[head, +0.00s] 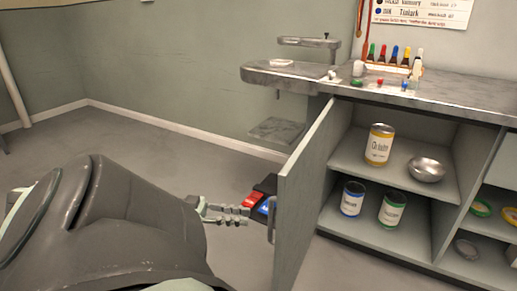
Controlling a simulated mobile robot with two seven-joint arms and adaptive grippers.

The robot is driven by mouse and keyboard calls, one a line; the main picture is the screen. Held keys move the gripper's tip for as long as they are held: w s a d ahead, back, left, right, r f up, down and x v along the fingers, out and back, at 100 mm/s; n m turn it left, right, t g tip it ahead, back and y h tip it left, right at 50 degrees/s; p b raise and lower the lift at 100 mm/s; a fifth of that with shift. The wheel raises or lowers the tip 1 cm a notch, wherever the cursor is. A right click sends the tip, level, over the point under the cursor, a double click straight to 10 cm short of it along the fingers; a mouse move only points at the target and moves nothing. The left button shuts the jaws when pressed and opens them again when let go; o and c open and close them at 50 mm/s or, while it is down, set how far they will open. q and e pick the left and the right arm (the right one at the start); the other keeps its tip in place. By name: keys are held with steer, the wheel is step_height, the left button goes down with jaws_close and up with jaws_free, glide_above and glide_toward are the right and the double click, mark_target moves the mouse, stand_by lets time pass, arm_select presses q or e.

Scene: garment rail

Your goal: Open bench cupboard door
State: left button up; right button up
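The bench cupboard door (306,180) in the head view stands swung outward, so the cupboard interior (350,143) shows to its right. My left gripper (264,200) is at the door's outer face, close to its free edge. Red, blue and black parts show at its end. A thin handle (271,228) shows on the door's outer face beside the gripper. The fingertips are small and partly behind the door's edge, so I cannot tell whether they are open, or touch the handle. My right gripper is not in view.
Inside the cupboard are a yellow tin (379,145), a metal bowl (426,170), a blue tin (352,199) and a green tin (392,209). The worktop (450,99) above holds small bottles. Floor (140,145) is clear left of the door.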

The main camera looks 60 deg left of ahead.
arm_select(q)
steer(key=shift+v, duration=1.7)
